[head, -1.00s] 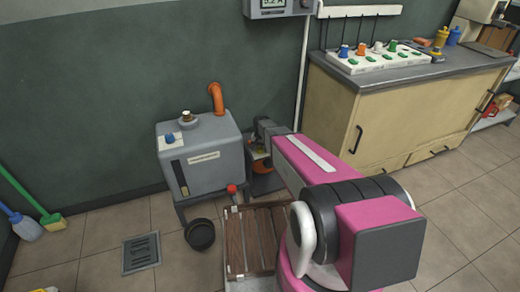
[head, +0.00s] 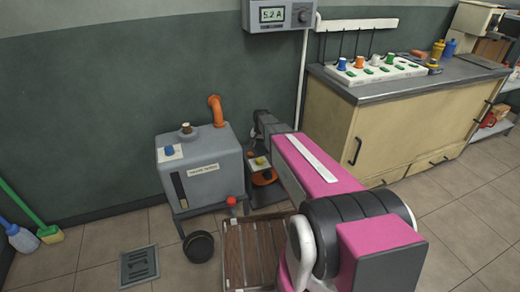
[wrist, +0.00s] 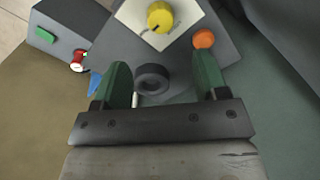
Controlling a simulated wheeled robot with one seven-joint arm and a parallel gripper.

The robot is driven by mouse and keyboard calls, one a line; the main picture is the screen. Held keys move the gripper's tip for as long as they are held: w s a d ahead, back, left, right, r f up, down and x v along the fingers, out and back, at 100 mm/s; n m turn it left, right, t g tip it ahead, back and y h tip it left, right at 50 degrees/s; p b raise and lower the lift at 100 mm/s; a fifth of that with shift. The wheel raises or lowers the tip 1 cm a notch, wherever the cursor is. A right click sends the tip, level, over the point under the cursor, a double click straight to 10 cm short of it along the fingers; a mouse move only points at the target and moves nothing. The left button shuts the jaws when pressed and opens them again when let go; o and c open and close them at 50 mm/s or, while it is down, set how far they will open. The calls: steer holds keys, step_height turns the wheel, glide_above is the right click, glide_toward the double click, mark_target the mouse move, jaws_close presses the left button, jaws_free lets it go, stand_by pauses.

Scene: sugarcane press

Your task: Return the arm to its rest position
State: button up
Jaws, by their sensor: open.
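My gripper (wrist: 160,78) is open, with green fingers set wide apart and nothing held between them. In the wrist view it is over a dark grey machine face with a yellow knob (wrist: 160,17), an orange button (wrist: 204,39) and a dark round part (wrist: 152,78) showing between the fingers. I cannot tell whether the fingers touch it. In the head view my pink arm (head: 305,165) reaches away over the floor. Its dark wrist end (head: 267,122) is beside the grey tank, and the fingers are not clear there.
A grey tank (head: 205,175) with an orange pipe (head: 216,110) stands left of my wrist. A cabinet (head: 350,125) stands right.

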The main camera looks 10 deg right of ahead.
stand_by(0.3)
steer(key=s+d+r+n, duration=0.1)
steer(key=s+r, duration=0.3)
steer(key=s, duration=0.9)
steer(key=s+d+r+n, duration=0.2)
steer(key=s+r, duration=0.3)
steer(key=s, duration=0.8)
steer(key=shift+s+n, duration=0.15)
steer(key=shift+n, duration=0.55)
